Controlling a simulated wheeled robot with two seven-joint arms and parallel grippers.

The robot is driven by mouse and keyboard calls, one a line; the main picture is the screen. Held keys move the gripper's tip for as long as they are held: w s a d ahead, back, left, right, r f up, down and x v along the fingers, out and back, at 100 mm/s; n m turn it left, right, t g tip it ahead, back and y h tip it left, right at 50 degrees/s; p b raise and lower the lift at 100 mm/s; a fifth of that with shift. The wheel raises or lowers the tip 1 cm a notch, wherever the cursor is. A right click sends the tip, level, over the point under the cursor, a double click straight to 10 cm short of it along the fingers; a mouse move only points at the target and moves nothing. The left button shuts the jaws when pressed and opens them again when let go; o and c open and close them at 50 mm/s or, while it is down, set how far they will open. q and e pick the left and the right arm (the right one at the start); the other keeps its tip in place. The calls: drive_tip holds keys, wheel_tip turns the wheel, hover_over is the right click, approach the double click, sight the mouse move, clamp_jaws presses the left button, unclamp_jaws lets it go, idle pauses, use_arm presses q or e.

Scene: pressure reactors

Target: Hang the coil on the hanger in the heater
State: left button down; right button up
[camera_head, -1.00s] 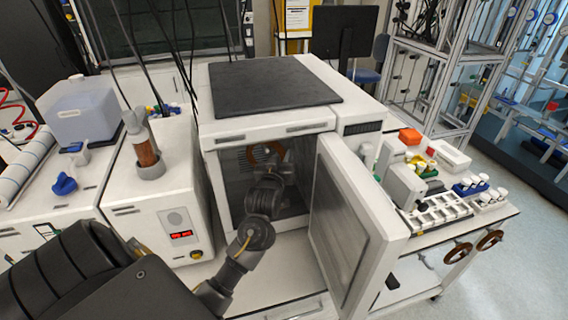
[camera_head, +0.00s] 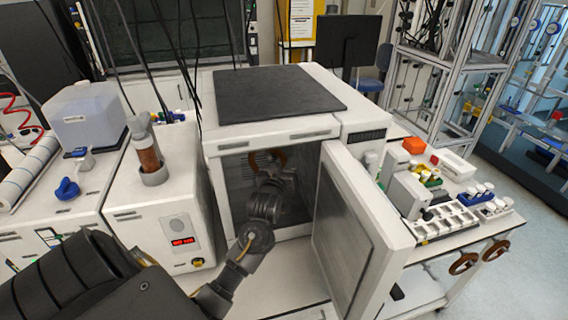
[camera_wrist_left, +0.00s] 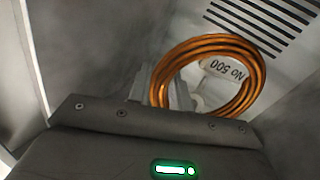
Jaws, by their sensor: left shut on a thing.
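The coil is a ring of orange-brown tubing with a white tag reading "No 500"; in the left wrist view the coil (camera_wrist_left: 252,72) stands beyond the gripper. My left gripper (camera_wrist_left: 165,90) is shut on the near left part of the ring. In the head view the coil (camera_head: 270,158) shows inside the open heater (camera_head: 270,133), high in the chamber, and my left gripper (camera_head: 272,180) is in there below it. A pale hooked piece, perhaps the hanger (camera_wrist_left: 200,104), shows through the ring; whether the coil touches it I cannot tell. My right gripper is out of view.
The heater door (camera_head: 355,235) stands open to the right of my left arm. A white device with a red display (camera_head: 183,241) and a brown-filled tube (camera_head: 147,155) stands left.

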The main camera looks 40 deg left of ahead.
use_arm(q)
drive_tip(key=c, duration=1.2)
unclamp_jaws()
drive_tip(key=b+v, duration=0.3)
drive_tip(key=v, duration=0.7)
drive_tip(key=shift+s+d, duration=0.2)
drive_tip(key=shift+s, duration=0.15)
